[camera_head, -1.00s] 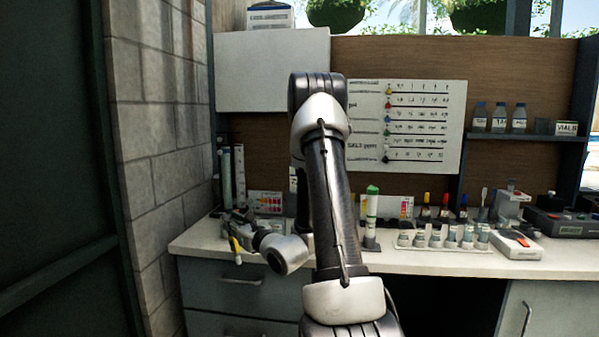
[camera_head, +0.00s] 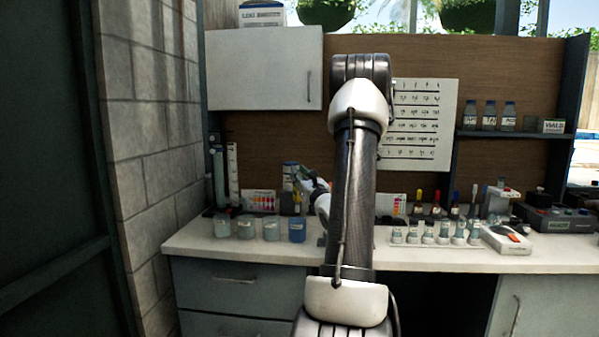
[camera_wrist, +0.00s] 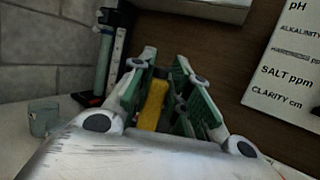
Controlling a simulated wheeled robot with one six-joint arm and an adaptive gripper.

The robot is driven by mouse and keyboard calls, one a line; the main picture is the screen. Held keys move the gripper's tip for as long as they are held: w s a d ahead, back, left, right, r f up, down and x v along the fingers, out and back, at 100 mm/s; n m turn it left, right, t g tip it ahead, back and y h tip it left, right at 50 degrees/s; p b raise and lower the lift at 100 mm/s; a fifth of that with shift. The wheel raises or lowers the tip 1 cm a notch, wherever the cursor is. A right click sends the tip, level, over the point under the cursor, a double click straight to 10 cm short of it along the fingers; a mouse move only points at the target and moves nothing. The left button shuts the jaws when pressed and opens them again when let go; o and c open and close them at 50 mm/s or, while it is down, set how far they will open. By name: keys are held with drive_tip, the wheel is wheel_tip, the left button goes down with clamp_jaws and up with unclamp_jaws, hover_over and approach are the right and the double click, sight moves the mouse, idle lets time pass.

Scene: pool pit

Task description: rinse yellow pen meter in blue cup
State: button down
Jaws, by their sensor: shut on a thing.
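My gripper (camera_head: 309,183) is above the counter, left of my arm link. In the wrist view my gripper (camera_wrist: 158,75) is shut on the yellow pen meter (camera_wrist: 152,104), which sits between the green-padded fingers. In the head view only a small bit of the yellow pen meter (camera_head: 297,197) shows below the fingers; its lower end is hard to make out. The blue cup (camera_head: 297,230) stands upright on the counter, at the right end of a row of cups, below the gripper and pen. The pen appears above the cup's rim; whether it is directly over it I cannot tell.
Paler cups (camera_head: 246,227) stand left of the blue cup. Tall tubes (camera_head: 232,175) stand by the wall on the left. A colour chart (camera_head: 259,201) leans behind the cups. A rack of vials (camera_head: 436,238) is on the right of the counter (camera_head: 400,256).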

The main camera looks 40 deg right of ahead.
sight(299, 201)
wheel_tip(299, 201, down, 7)
drive_tip(key=shift+f, duration=0.15)
idle(0.4)
drive_tip(key=shift+a+f, duration=0.1)
idle(0.7)
drive_tip(key=shift+f, duration=1.05)
idle(0.9)
wheel_tip(299, 201, up, 10)
drive_tip(key=shift+r, duration=0.15)
idle(0.9)
idle(0.5)
